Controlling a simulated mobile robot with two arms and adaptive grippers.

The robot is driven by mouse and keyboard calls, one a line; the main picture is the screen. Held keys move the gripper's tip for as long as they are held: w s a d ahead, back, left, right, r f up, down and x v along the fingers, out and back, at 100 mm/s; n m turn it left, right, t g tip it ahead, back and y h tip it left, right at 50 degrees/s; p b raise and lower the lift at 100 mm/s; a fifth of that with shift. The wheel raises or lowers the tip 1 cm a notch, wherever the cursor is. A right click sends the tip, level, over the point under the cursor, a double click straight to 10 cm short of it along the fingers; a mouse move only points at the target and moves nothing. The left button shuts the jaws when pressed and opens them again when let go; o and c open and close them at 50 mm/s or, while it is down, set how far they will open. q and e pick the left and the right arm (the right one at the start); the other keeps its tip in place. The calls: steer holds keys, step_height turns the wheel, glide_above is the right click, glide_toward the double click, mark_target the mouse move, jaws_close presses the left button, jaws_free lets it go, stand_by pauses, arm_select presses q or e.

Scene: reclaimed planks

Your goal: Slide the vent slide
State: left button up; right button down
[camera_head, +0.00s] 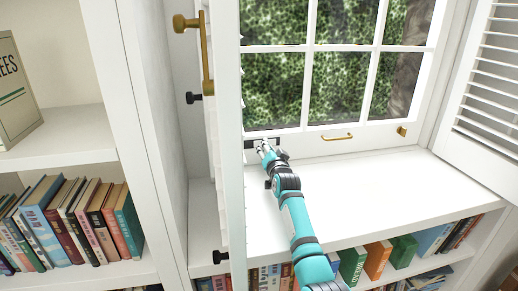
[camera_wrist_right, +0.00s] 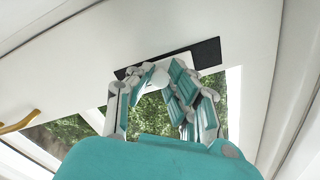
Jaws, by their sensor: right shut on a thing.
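The vent slide is set in the bottom rail of the window at its left end. In the head view it shows as a small dark strip (camera_head: 249,144). In the right wrist view it is a long dark plate (camera_wrist_right: 207,54), with a pale part partly hidden behind my fingers. My right gripper (camera_head: 265,147) reaches across the sill to the vent. In the right wrist view its fingers (camera_wrist_right: 160,77) are closed together against the plate, shut on the slide. The exact grip is hidden by the fingers. My left gripper is not in view.
A brass handle (camera_head: 337,137) and a brass catch (camera_head: 402,131) sit on the rail to the right. An open louvred shutter (camera_head: 490,90) stands at the right, and a panel edge (camera_head: 228,150) stands close left of my arm. The white sill (camera_head: 380,185) is clear.

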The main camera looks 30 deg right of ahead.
steer(key=shift+s+d, duration=0.2)
steer(key=shift+d, duration=0.55)
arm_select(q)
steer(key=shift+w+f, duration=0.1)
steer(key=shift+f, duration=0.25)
arm_select(e)
steer(key=shift+a, duration=0.1)
steer(key=c, duration=1.2)
jaws_free()
steer(key=shift+d, duration=0.2)
steer(key=shift+s+a, duration=0.1)
steer(key=shift+a, duration=0.05)
steer(key=shift+s+a, duration=0.1)
steer(key=shift+s, duration=0.2)
steer(key=v, duration=1.1)
steer(key=shift+s, duration=0.15)
